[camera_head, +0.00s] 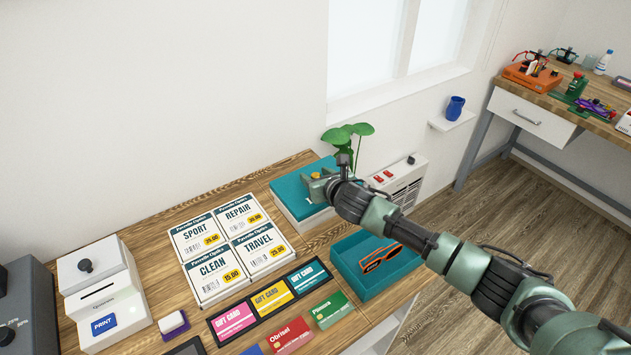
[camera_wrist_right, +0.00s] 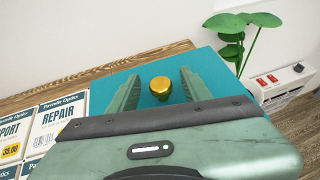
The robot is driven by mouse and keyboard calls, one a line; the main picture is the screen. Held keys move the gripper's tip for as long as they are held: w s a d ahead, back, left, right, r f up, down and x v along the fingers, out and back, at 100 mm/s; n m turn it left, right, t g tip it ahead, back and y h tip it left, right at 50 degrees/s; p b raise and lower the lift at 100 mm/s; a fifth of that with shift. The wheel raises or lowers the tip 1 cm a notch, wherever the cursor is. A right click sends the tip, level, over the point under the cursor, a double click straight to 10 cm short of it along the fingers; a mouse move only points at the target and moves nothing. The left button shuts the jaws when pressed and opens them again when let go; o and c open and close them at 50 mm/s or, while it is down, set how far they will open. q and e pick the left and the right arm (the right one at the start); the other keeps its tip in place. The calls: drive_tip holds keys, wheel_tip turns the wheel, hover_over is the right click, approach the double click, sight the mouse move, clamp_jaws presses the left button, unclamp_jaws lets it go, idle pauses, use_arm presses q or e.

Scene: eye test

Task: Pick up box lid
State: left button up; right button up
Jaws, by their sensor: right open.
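The teal box lid (camera_head: 289,193) lies flat at the back of the wooden counter in the head view. In the right wrist view the teal lid (camera_wrist_right: 215,62) carries a round gold knob (camera_wrist_right: 160,86). My right gripper (camera_wrist_right: 160,75) is open, with one finger on each side of the knob and a visible gap to each. In the head view my right gripper (camera_head: 322,182) is over the lid and covers part of it. An open teal box (camera_head: 348,277) stands in front, with orange glasses (camera_head: 381,258) in it. My left gripper is not in view.
Price cards (camera_head: 222,243) lie left of the lid. A green plant (camera_head: 348,135) stands behind it. A white device with red switches (camera_head: 400,180) stands close on the right. Gift cards (camera_head: 270,298) lie along the front. A white printer (camera_head: 103,290) is at left.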

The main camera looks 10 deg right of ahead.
drive_tip(key=shift+w+f, duration=0.1)
drive_tip(key=shift+w, duration=0.1)
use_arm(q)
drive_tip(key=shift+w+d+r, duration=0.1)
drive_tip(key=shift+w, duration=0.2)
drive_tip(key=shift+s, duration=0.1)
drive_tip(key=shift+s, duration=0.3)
use_arm(e)
clamp_jaws()
